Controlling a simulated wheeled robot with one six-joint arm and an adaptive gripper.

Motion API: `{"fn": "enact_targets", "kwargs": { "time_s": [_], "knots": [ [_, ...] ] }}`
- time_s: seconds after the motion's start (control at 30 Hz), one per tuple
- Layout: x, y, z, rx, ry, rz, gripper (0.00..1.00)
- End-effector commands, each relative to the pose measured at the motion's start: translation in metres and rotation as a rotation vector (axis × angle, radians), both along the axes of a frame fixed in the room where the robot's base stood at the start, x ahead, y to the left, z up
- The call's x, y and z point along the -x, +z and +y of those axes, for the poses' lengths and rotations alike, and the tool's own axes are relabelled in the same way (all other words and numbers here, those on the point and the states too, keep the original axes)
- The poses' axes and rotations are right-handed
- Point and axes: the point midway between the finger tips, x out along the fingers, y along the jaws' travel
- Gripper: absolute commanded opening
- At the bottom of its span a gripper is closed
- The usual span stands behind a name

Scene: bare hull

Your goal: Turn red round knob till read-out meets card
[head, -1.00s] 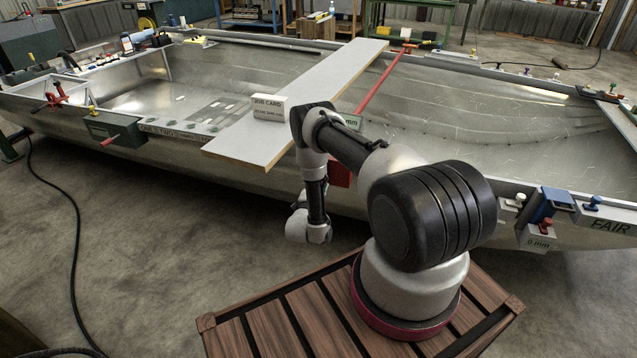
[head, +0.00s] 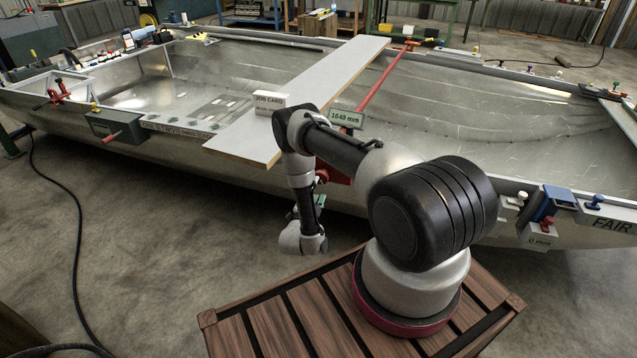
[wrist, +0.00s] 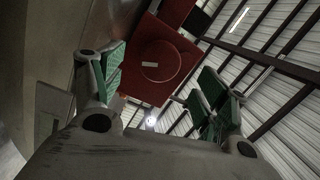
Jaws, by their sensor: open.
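The red round knob (wrist: 170,55) shows in the wrist view as a disc with a short white mark, on the face of a red housing (wrist: 145,85). My gripper (wrist: 160,80) is open, its green-padded fingers apart to either side and below the knob, with nothing between them. In the head view my gripper (head: 318,201) is small and partly hidden by my arm, just under the red housing (head: 340,175). The read-out (head: 346,118) reads 1640 mm. The job card (head: 269,103) stands on the pale plank; its lower line is partly hidden by my arm and unreadable.
The pale plank (head: 325,85) lies across the metal hull (head: 480,110), beside a long red bar (head: 385,85). A box with a red handle (head: 118,128) is on the hull's left side. Coloured knobs and a 0 mm plate (head: 540,241) are at right. Floor left is clear except for a cable.

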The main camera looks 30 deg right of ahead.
Motion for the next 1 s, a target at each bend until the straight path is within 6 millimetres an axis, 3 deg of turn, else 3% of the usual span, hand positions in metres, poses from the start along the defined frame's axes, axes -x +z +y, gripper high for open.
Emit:
{"fn": "enact_targets", "kwargs": {
  "time_s": [0.1,0.33,1.0],
  "knots": [
    [0.018,-0.003,0.02,0.001,0.005,0.004,0.74],
    [0.039,-0.005,0.039,0.001,0.003,0.002,0.74],
    [0.041,-0.007,0.04,-0.046,0.002,-0.036,0.74]
  ]
}}
